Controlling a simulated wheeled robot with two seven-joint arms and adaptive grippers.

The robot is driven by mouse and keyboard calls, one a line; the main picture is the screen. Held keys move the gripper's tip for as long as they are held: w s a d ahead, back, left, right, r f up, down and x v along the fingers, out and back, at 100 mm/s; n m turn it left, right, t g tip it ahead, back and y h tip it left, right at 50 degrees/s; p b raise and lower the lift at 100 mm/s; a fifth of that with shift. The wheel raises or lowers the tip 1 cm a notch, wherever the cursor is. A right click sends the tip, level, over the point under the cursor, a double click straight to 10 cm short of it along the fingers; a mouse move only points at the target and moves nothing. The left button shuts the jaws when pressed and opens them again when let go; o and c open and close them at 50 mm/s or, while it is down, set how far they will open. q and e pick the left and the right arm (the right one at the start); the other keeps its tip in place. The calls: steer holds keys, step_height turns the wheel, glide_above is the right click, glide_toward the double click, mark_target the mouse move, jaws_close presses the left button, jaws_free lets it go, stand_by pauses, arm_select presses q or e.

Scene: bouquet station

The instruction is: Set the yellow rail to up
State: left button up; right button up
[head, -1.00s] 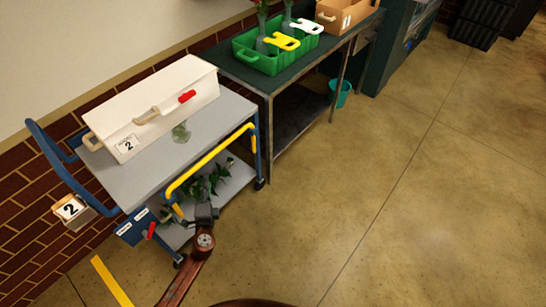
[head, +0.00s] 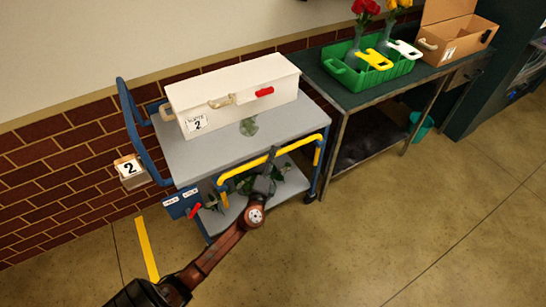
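The yellow rail (head: 243,168) runs along the near long side of the blue-framed cart, close to the front edge of the grey top deck (head: 213,155). Its bent ends point down. My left gripper (head: 271,158) is at the middle of the rail, reaching up from below with its tip at or across the bar. The fingers are small and dark, so I cannot tell whether they are closed around it. My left arm comes in from the bottom left. My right gripper is not in view.
Leafy stems lie on the lower shelf. A green crate (head: 345,79) and cardboard box (head: 455,35) sit on the table to the right. Floor at right is clear.

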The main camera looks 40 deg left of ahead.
arm_select(q)
steer(key=shift+c, duration=0.7)
jaws_close()
